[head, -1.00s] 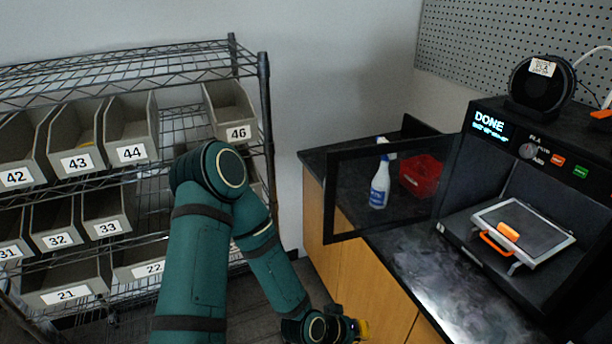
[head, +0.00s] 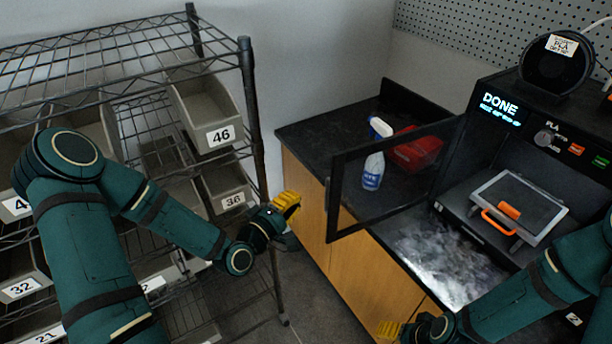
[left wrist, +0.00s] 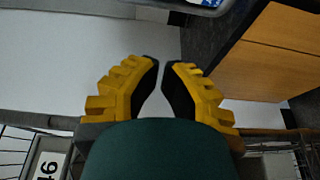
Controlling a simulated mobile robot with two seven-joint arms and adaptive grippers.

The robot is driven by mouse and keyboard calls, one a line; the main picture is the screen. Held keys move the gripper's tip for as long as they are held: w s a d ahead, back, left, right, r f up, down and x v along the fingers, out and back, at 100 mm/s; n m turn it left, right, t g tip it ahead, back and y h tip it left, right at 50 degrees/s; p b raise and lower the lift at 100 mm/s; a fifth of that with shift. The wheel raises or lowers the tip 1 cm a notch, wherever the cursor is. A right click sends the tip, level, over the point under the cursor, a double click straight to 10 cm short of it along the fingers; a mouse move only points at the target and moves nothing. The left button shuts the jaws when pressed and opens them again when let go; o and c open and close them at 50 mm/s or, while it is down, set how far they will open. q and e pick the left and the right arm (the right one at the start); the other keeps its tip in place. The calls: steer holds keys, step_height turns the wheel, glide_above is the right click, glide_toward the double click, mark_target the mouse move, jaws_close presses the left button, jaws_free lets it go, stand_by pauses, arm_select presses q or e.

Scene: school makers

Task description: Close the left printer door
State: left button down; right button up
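The black printer (head: 473,150) stands on the counter at the right of the head view, its screen reading "DONE". Its door (head: 334,200), a black frame with a clear pane, is wide open. It swings out to the left over the counter, its free edge past the counter front. My left gripper (head: 290,203) has yellow fingers and is left of the door's free edge, apart from it. In the left wrist view its fingertips (left wrist: 161,66) almost meet, with nothing between them. My right gripper (head: 388,330) is at the bottom edge, mostly cut off.
A spray bottle (head: 373,168) and a red bin (head: 416,150) stand on the counter behind the door pane. A print bed (head: 535,208) with an orange piece sits inside the printer. A wire shelf (head: 248,100) with grey bins is close left of my left gripper. Floor shows between shelf and counter.

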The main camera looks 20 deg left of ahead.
arm_select(q)
steer(key=w+d, duration=0.4)
steer(key=w, duration=0.2)
steer(key=shift+w+d+r, duration=0.15)
steer(key=shift+d+r, duration=0.15)
steer(key=shift+d, duration=0.05)
stand_by(0.4)
steer(key=shift+d, duration=0.1)
